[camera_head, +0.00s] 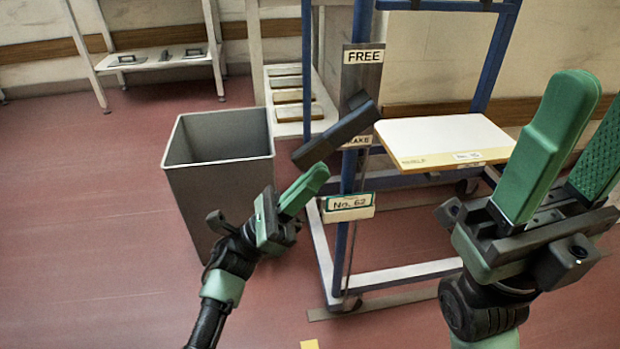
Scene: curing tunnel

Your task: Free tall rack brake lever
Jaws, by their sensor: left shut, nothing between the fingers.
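The brake lever (336,134) is a black bar on the blue upright of the tall rack (308,60). It slants from its upper end at the label plate (360,80) down to the lower left. The FREE label (364,57) is above it. The lower label, partly covered by the lever and reading "AKE" (358,141), is beside its lower part. My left gripper (318,177), with green fingers, is shut and empty just below the lever's lower left end; whether they touch is unclear. My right gripper (585,90) is open and empty at the right, close to the camera.
A grey bin (219,135) stands left of the rack, behind my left arm. A pale board (440,140) sticks out of the rack at the right. A No. 62 sign (348,203) hangs low on the upright. A white bench (150,63) stands back left. Red floor is clear at left.

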